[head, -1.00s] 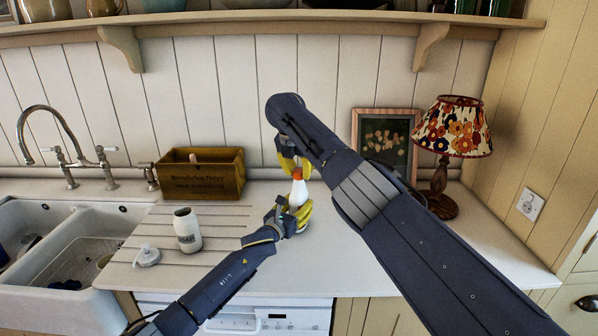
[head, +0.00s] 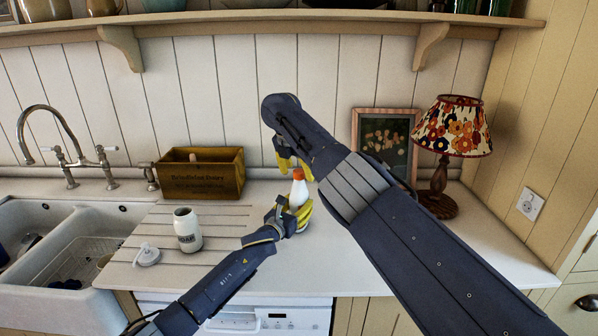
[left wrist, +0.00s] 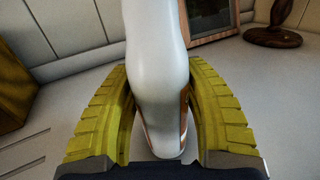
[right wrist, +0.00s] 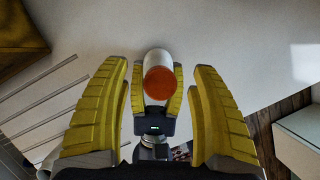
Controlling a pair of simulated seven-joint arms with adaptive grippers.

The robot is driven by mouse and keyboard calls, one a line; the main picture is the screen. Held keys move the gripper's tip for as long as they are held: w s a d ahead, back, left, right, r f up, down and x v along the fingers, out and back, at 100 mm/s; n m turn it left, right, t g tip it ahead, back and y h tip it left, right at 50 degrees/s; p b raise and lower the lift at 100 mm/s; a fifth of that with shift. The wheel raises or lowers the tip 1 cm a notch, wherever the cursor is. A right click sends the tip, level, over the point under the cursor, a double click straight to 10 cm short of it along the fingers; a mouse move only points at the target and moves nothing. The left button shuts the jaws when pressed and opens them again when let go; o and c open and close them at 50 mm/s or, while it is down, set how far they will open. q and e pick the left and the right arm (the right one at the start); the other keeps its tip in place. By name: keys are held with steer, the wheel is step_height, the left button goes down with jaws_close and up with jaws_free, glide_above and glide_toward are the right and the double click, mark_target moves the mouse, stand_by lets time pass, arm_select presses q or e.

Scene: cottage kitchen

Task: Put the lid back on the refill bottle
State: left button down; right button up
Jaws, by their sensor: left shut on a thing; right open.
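The refill bottle (head: 297,193) is white and stands upright on the counter, with an orange lid (head: 298,174) at its top. My left gripper (head: 300,209) is shut around the bottle's body; the left wrist view shows the white bottle (left wrist: 157,70) between its yellow fingers. My right gripper (head: 290,161) is open just above and slightly left of the lid. In the right wrist view the orange lid (right wrist: 163,83) shows from above as a round disc on the bottle, between the spread fingers and apart from both. Whether the lid is fully seated cannot be told.
An open cream jar (head: 187,231) and a white pump top (head: 147,255) are on the counter at left, near the sink (head: 55,245). A wooden box (head: 200,172) stands behind. A picture frame (head: 386,135) and a lamp (head: 450,150) stand at right. The shelf (head: 250,27) runs above.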

steer(key=o, duration=0.3)
steer(key=v, duration=1.2)
arm_select(q)
steer(key=c, duration=0.6)
jaws_free()
steer(key=v, duration=1.2)
